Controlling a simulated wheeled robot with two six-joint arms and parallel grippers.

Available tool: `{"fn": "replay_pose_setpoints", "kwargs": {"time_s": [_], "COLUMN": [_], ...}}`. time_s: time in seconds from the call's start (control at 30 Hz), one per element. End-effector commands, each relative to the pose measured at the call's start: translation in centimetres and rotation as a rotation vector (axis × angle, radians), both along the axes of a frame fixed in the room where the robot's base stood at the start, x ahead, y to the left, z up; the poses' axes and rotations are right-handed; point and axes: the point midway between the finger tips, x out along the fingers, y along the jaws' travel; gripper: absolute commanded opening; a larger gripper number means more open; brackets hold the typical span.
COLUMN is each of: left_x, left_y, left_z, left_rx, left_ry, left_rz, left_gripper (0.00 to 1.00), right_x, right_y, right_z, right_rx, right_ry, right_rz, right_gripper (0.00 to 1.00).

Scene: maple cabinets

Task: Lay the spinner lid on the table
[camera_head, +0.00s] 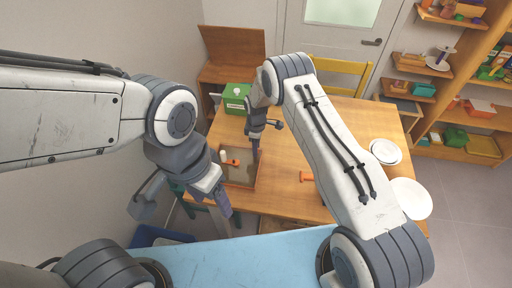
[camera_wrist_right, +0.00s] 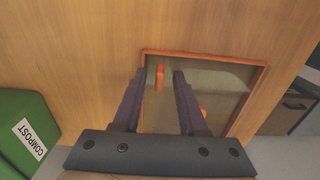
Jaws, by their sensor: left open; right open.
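No thing in view is clearly the spinner lid. A white round piece (camera_head: 385,151) lies at the table's right side, with a larger white disc (camera_head: 410,198) nearer to me; I cannot tell whether either is the lid. The wooden table (camera_head: 285,185) spreads under both. My right gripper (camera_head: 256,151) is open over the orange-rimmed tray (camera_head: 242,186), and its two fingers (camera_wrist_right: 157,88) show apart in the right wrist view. A small orange piece (camera_wrist_right: 160,77) appears between them, not gripped. My left gripper (camera_head: 231,214) is open and empty near the table's front left edge.
A green compost box (camera_head: 236,98) stands at the back left, close to my right gripper. An orange piece (camera_head: 306,176) lies mid-table. A yellow chair (camera_head: 340,75) stands behind the table. Shelves (camera_head: 470,110) stand at the right. My right arm hides part of the tabletop.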

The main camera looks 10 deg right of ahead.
Motion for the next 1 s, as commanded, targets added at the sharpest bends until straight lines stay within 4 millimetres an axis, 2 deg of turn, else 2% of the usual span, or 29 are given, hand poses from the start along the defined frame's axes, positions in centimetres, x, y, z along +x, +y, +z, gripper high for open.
{"fn": "replay_pose_setpoints", "kwargs": {"time_s": [0.4, 0.5, 0.67, 0.77, 0.87, 0.97, 1.0], "left_x": [0.0, 0.0, 0.0, 0.0, 0.0, 0.0, 0.0], "left_y": [0.0, 0.0, 0.0, 0.0, 0.0, 0.0, 0.0], "left_z": [-2.0, -2.3, -2.6, -2.6, -2.5, -2.5, -2.5], "left_rx": [0.001, 0.001, 0.000, 0.000, 0.000, 0.000, 0.000], "left_ry": [0.001, 0.001, 0.000, 0.000, 0.000, 0.000, 0.000], "left_rz": [-0.001, -0.001, -0.001, -0.001, -0.001, -0.001, -0.001], "left_gripper": [0.67, 0.67, 0.67, 0.67, 0.67, 0.67, 0.67], "right_x": [0.2, 0.2, 0.1, -0.4, -2.2, -5.5, -7.3], "right_y": [0.0, 0.0, 0.0, 0.6, 2.2, 4.3, 5.0], "right_z": [8.3, 9.9, 11.5, 13.0, 15.8, 19.8, 21.4], "right_rx": [0.001, 0.001, 0.001, 0.003, 0.009, 0.019, 0.023], "right_ry": [-0.007, -0.006, -0.003, -0.005, -0.010, -0.015, -0.015], "right_rz": [0.000, 0.000, 0.000, -0.011, -0.049, -0.116, -0.147], "right_gripper": [0.42, 0.42, 0.42, 0.42, 0.42, 0.42, 0.42]}}
